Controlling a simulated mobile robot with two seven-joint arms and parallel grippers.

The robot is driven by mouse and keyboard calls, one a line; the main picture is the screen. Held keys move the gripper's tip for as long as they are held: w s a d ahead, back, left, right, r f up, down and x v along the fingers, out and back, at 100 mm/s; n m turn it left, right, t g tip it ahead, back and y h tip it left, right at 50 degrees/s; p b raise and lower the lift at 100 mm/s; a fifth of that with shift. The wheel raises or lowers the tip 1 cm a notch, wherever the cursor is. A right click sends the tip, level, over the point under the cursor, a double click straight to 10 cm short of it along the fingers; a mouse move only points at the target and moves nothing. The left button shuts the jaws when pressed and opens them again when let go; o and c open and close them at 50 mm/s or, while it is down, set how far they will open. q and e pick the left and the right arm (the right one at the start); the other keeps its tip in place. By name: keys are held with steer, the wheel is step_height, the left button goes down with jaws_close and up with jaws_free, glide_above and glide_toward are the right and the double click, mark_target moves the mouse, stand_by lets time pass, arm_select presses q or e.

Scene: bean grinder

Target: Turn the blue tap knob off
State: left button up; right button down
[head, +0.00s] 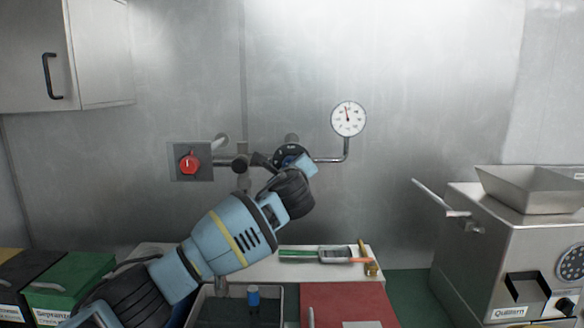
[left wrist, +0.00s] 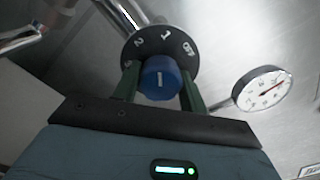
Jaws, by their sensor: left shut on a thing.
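The blue tap knob (left wrist: 160,80) sits in front of a black dial (left wrist: 186,62) marked OFF, 1, 2 and 3 in the left wrist view. A short white line on the knob runs roughly upright in that view, towards the 1 side of the dial; the exact setting is hard to tell. My left gripper (left wrist: 158,73) is shut on the knob, one dark green finger on each side. In the head view the dial (head: 288,154) shows behind my left gripper (head: 304,166), which hides the knob. My right gripper is in neither view.
A red knob (head: 190,164) on a wall plate is left of the dial. A pressure gauge (head: 348,118) rises from the pipe at its right. A white counter (head: 270,268) with a red board (head: 350,300) is below. A steel grinder (head: 480,255) stands at right.

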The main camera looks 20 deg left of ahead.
arm_select(q)
steer(key=m, duration=0.5)
steer(key=shift+f+m, duration=0.1)
steer(key=shift+m, duration=0.2)
steer(key=m, duration=0.5)
steer(key=shift+f+m, duration=0.1)
steer(key=shift+m, duration=0.2)
steer(key=o, duration=1)
steer(key=shift+s, duration=0.1)
steer(key=shift+v, duration=3.9)
